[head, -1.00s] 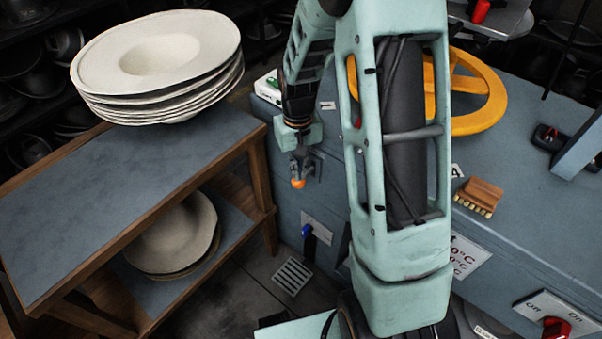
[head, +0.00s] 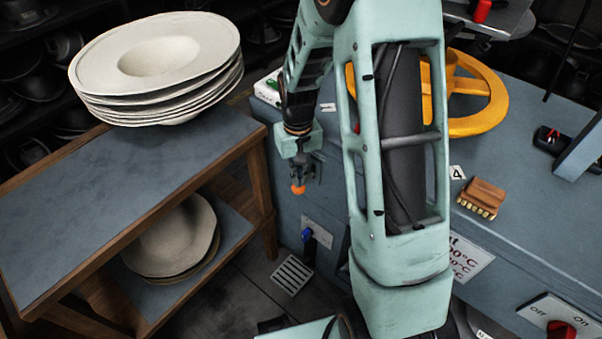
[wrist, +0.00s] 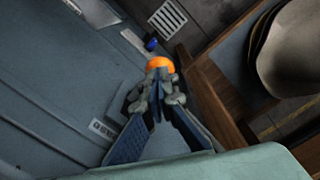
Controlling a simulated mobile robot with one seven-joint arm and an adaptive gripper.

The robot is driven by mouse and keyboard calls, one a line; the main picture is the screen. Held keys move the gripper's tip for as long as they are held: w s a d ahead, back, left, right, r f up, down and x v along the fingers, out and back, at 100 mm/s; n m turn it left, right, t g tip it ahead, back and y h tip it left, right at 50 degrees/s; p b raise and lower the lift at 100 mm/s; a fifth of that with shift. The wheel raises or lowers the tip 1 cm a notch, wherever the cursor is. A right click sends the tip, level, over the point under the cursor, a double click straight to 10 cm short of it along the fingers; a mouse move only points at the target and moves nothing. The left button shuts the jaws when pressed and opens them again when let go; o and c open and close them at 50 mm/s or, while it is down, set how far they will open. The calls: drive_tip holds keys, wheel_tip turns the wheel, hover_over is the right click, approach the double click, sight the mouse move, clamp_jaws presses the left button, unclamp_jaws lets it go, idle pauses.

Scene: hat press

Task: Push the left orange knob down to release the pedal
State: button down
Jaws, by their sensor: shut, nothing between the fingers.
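One orange knob (head: 298,189) shows in the head view, low on the front of the blue-grey machine, left of my arm. My gripper (head: 299,180) is shut and empty, pointing down right above the knob. In the wrist view the same knob (wrist: 160,63) sits just beyond the closed fingertips (wrist: 161,77), which overlap its near edge. They look to be touching it, but the exact contact is hard to tell. No second orange knob shows, and I cannot make out the pedal.
A wooden shelf cart (head: 262,185) with a stack of cream hats (head: 160,60) stands close left of my gripper. A blue-tipped lever (head: 307,235) and a floor grate (head: 292,274) are below. A yellow handwheel (head: 485,115) and a brush (head: 482,197) are on the machine at right.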

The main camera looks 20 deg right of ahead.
wheel_tip(320, 180, up, 8)
drive_tip(key=p, duration=0.5)
drive_tip(key=shift+f, duration=0.15)
idle(0.7)
